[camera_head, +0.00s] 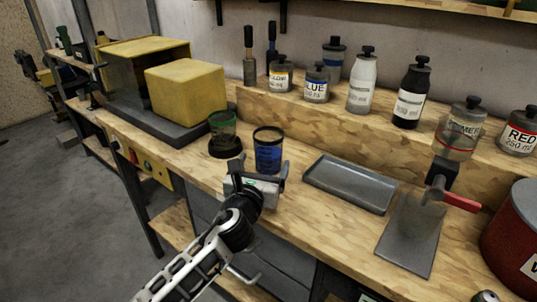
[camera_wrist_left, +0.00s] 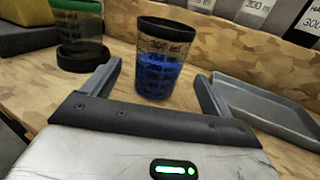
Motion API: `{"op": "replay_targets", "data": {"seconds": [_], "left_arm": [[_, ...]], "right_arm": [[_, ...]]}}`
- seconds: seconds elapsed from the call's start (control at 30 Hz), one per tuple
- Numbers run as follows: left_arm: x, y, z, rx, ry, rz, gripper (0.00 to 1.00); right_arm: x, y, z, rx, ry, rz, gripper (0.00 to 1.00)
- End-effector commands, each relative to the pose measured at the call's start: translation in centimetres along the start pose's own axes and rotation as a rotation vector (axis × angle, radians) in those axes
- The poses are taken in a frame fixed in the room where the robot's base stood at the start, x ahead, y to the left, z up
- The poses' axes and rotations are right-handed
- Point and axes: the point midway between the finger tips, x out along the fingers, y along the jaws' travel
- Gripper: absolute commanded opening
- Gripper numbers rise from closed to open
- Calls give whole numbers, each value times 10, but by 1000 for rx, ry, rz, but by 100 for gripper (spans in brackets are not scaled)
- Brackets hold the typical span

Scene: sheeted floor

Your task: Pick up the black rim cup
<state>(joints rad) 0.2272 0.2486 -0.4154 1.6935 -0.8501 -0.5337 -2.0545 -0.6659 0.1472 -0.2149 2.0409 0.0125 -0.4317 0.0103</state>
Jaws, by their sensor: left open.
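The black rim cup (camera_head: 268,150) is clear with blue contents and stands upright on the wooden workbench. In the left wrist view the cup (camera_wrist_left: 162,62) stands ahead, between the lines of my two fingers. My left gripper (camera_head: 259,168) is open and empty, with its fingers just in front of the cup; I cannot tell whether the fingertips reach its sides. A second cup with a green rim (camera_head: 223,128) stands on a black round base to the left of it; it also shows in the left wrist view (camera_wrist_left: 78,28). My right gripper is not in view.
A grey metal tray (camera_head: 350,184) lies right of the cup. A stand with a red handle (camera_head: 452,197) is farther right, near a red container (camera_head: 518,240). Several bottles, including a white one (camera_head: 362,82), stand on the raised back ledge. Yellow blocks (camera_head: 186,90) sit at left.

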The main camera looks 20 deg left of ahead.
Motion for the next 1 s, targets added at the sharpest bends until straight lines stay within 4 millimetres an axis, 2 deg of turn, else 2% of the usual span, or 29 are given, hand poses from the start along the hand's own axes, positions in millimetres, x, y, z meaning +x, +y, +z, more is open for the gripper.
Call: {"op": "replay_targets", "data": {"seconds": [0.1,0.27,0.6,0.87,0.97,1.0], "left_arm": [[14,0,0,-2,0,0,85],[24,0,0,-3,1,1,85],[68,0,-2,-4,1,0,85],[71,0,-2,-3,1,-1,85],[71,0,-2,-3,1,0,60],[70,0,-2,-3,1,0,49]], "right_arm": [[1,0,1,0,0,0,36],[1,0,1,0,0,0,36],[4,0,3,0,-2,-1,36],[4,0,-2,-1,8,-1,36],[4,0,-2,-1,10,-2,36],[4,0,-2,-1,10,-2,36]]}}
